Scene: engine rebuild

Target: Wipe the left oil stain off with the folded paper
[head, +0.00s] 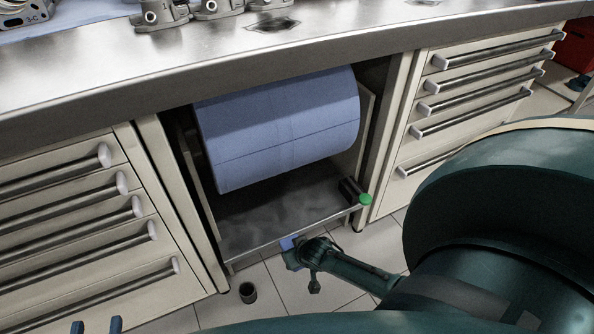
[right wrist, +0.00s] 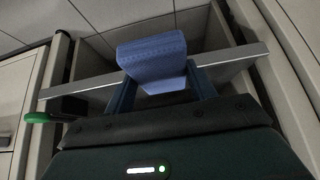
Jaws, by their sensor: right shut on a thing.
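The left oil stain (head: 273,25) is a dark patch on the steel bench top (head: 330,38), right of some metal engine parts. Another dark patch (head: 424,2) lies farther right at the top edge. My right gripper (head: 290,243) is low in front of the open bay, below the bench top. It is shut on the folded paper (right wrist: 152,58), a blue pad between its two fingers in the right wrist view; only a small blue bit shows in the head view. My left gripper (head: 96,326) shows only two blue fingertips, apart and empty, at the bottom left.
A large blue paper roll (head: 280,125) hangs in the bay above a metal shelf (head: 270,205). A black item with a green end (head: 365,199) sits at the shelf's right edge. Drawers with bar handles flank the bay. A black cup (head: 248,292) stands on the tiled floor.

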